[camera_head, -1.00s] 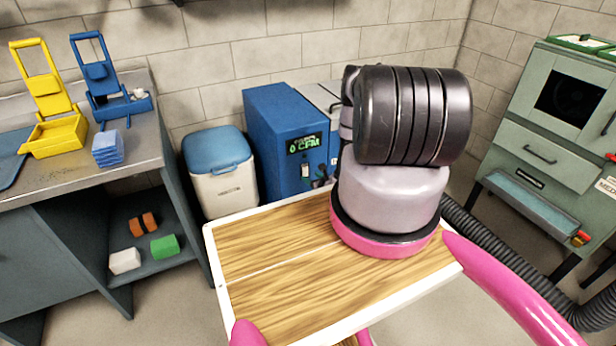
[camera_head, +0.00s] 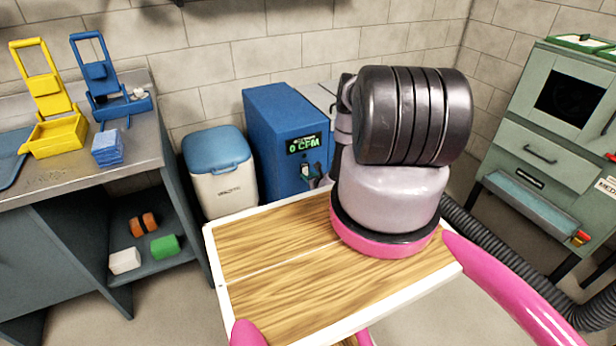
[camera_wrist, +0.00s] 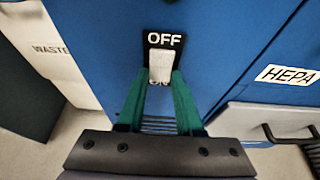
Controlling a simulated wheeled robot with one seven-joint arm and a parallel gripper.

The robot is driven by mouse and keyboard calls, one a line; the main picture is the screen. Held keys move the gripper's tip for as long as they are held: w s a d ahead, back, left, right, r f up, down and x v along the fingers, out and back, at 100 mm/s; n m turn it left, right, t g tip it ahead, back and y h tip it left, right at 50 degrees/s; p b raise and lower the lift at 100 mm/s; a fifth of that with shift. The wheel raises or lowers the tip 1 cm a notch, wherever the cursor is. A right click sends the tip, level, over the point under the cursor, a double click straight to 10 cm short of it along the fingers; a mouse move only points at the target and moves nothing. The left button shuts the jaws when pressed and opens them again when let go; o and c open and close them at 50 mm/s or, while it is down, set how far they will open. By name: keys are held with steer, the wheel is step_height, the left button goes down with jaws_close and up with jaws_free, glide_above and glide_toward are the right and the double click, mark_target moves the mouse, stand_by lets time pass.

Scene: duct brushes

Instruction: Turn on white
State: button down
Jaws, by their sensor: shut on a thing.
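A blue machine (camera_head: 275,140) stands against the wall in the head view, and its small display (camera_head: 304,143) reads 0 CFM. The wrist view shows its blue front with a white switch lever (camera_wrist: 161,66) on a black plate (camera_wrist: 163,38). OFF is readable above the lever, and ON below is partly covered. My gripper (camera_wrist: 161,82) has its green fingers on either side of the lever and is shut on it. In the head view my arm hides most of the gripper and part of the machine's right side.
A white bin with a blue lid (camera_head: 221,170) stands left of the machine. A HEPA label (camera_wrist: 287,74) and a dark handle are at right in the wrist view. A bench (camera_head: 90,165) holds yellow and blue caddies. A green cabinet (camera_head: 550,130) and a ribbed hose are at right.

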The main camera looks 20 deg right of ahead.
steer(key=shift+w+f+t, duration=0.1)
steer(key=shift+f+t, duration=0.05)
steer(key=shift+t, duration=0.55)
steer(key=shift+f+t, duration=0.15)
steer(key=shift+t, duration=0.55)
steer(key=c, duration=0.6)
jaws_free()
steer(key=shift+o, duration=0.2)
steer(key=s+r, duration=0.1)
steer(key=s, duration=0.9)
steer(key=shift+s+d+r, duration=0.2)
steer(key=shift+s, duration=0.15)
